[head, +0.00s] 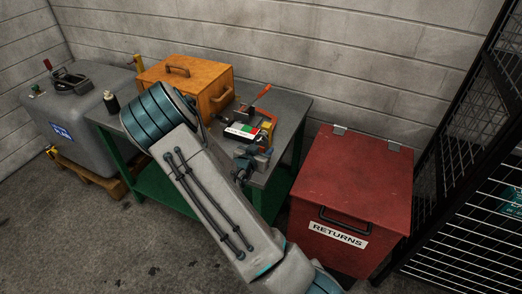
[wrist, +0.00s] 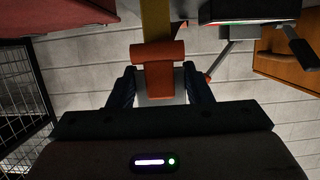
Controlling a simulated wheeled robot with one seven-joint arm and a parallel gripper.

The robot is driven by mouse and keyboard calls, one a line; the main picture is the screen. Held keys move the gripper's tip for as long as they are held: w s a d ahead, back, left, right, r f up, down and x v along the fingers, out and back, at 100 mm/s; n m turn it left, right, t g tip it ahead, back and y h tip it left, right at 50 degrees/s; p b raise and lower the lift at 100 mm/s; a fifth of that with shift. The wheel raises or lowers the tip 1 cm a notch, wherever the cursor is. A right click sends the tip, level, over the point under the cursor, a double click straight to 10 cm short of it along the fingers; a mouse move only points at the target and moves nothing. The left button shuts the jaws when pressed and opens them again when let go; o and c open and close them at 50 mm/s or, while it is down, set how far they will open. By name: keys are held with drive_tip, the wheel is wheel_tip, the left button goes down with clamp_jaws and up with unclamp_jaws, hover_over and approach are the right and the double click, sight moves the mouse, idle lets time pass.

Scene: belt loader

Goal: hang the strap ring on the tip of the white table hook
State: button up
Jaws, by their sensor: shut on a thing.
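My gripper (wrist: 160,92) is shut in the wrist view on an orange-red piece (wrist: 163,72) with a pale grey part between the dark fingers. A yellow strap (wrist: 155,20) runs from this piece to the top edge of the picture. I take it for the strap ring, though no ring opening shows. In the head view my arm crosses in front of the grey-topped table (head: 285,104), and what I hold cannot be made out there. I cannot clearly pick out the white table hook in either view.
The red RETURNS box (head: 350,190) stands right of the table, with a black mesh cage (head: 460,175) beyond it. A grey tank (head: 85,115) stands left.

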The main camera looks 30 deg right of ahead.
drive_tip(key=o, duration=1)
drive_tip(key=v, duration=1.4)
